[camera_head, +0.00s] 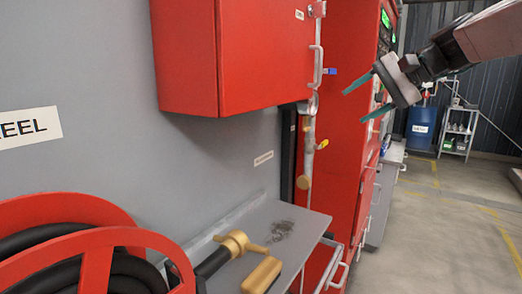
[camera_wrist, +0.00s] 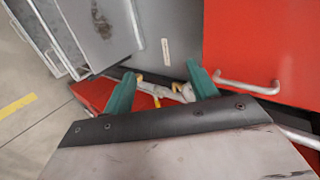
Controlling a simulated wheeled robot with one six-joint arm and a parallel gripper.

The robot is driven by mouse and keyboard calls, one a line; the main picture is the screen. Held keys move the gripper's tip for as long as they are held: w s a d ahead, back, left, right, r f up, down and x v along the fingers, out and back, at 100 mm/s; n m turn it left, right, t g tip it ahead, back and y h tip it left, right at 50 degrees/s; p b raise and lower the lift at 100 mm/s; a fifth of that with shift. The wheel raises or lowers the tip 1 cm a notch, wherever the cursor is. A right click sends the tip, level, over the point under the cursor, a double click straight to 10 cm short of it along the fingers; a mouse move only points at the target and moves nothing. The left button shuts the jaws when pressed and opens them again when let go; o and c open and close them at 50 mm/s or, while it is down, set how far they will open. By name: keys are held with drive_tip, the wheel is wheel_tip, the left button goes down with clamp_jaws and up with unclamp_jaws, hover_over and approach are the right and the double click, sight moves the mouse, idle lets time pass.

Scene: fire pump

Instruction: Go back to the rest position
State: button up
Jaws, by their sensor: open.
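My gripper (camera_head: 366,100) is at the upper right of the head view, in front of the tall red cabinet. Its two teal fingers are spread apart with nothing between them. In the wrist view my gripper (camera_wrist: 162,92) also shows open and empty. Beyond its fingers in that view are a pipe with yellow handles (camera_wrist: 165,90) and the red surfaces. The fingers look apart from these things, though the exact gap cannot be told.
A red wall box (camera_head: 250,60) with a handle hangs left of my gripper. Below are a grey shelf (camera_head: 300,222) with a brass nozzle (camera_head: 238,243) and a red hose reel (camera_head: 95,262). A blue barrel (camera_head: 421,127) and rack (camera_head: 458,130) stand far right. Floor (camera_head: 430,230) is clear.

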drive_tip(key=s+d+f+n+g+h, duration=0.1)
drive_tip(key=s+f+n+h, duration=0.1)
drive_tip(key=s+f, duration=0.6)
drive_tip(key=s+d+f+n+g+h, duration=0.1)
drive_tip(key=s+f+h, duration=0.3)
drive_tip(key=s+f, duration=0.4)
drive_tip(key=s+d+f+n+g+h, duration=0.1)
drive_tip(key=s+f, duration=0.6)
drive_tip(key=s, duration=1)
drive_tip(key=shift+s+d+f+n+g+h, duration=0.15)
drive_tip(key=shift+f+n+g+h, duration=0.25)
drive_tip(key=shift+n+g+h, duration=0.5)
